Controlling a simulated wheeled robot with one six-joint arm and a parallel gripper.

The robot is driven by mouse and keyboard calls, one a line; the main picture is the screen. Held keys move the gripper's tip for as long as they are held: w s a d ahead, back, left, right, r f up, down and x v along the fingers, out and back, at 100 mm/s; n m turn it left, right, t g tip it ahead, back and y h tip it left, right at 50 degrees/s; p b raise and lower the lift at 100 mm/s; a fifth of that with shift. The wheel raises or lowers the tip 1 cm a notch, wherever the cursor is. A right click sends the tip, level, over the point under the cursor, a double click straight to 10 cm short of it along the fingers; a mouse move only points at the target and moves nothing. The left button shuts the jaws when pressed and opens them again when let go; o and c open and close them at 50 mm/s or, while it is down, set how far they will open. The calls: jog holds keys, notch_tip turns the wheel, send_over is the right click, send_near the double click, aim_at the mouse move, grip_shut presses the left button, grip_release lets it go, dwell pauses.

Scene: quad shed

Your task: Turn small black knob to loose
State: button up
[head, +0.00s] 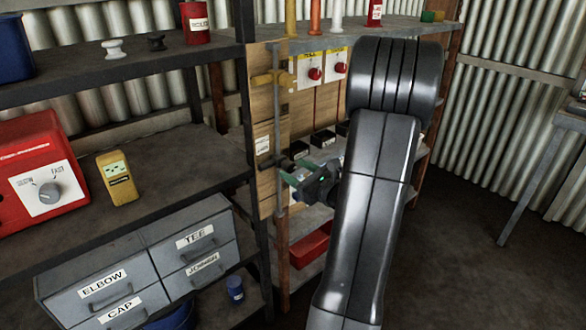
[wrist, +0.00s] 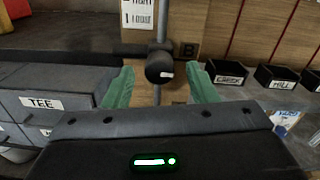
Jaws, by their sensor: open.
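In the wrist view, my gripper (wrist: 161,80) is open, with one green finger on each side of the knob and visible gaps between. I cannot tell whether the fingertips reach as far as the knob. In the head view my gripper (head: 294,171) is beside the pipe (head: 281,130), and the knob is hard to make out there. A white card (wrist: 140,14) with small print is above the knob.
A wooden board (head: 265,195) stands behind the pipe. A yellow-handled valve (head: 272,79) is higher up. Small black bins (wrist: 228,73) are to the right. Grey drawers (head: 145,265) and a shelf with a red box (head: 42,185) are left. Open floor lies right.

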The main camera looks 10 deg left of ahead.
jog(key=shift+x, duration=0.95)
jog(key=c, duration=1)
